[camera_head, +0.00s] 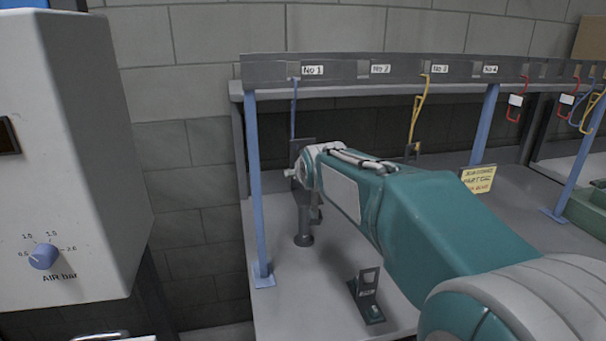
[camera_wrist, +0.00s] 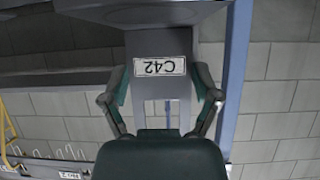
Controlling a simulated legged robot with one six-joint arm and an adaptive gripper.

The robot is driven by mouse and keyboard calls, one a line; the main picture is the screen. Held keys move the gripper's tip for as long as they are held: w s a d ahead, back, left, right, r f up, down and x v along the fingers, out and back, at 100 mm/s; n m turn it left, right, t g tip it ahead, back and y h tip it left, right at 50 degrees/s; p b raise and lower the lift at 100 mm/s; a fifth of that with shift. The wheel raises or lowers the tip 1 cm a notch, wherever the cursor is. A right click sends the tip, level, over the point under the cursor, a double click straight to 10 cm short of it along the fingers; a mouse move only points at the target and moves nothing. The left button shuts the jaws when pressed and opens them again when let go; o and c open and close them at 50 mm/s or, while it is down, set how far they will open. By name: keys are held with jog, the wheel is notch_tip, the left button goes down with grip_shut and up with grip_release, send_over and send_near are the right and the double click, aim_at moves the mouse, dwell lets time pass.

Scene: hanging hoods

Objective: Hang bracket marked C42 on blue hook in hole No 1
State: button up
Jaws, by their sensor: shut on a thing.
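The bracket marked C42 (camera_wrist: 160,48) is a grey plate with a white label, seen upside down in the wrist view. My gripper (camera_wrist: 160,88) has a finger on each side of it and is shut on it. In the head view the bracket's dark upper plate (camera_head: 302,148) shows just beyond my wrist, by the lower end of the blue hook (camera_head: 294,105). That hook hangs from the rail under the label No 1 (camera_head: 313,70). A blue strip shows through the bracket's opening in the wrist view; I cannot tell whether the hook is engaged.
Another dark bracket (camera_head: 367,296) stands on the grey shelf (camera_head: 290,310). A yellow hook (camera_head: 418,105) hangs near No 3, red hooks (camera_head: 518,100) further right. Blue posts (camera_head: 256,190) stand at the left and right of this bay. A grey-white air box (camera_head: 70,150) is at left.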

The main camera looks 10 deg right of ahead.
jog(key=shift+w+r, duration=0.1)
jog(key=shift+w, duration=0.05)
jog(key=shift+d, duration=0.25)
jog(key=shift+a, duration=0.15)
jog(key=shift+a, duration=0.5)
jog(key=shift+d, duration=0.1)
dwell(0.4)
jog(key=shift+w, duration=0.1)
jog(key=shift+w, duration=1.1)
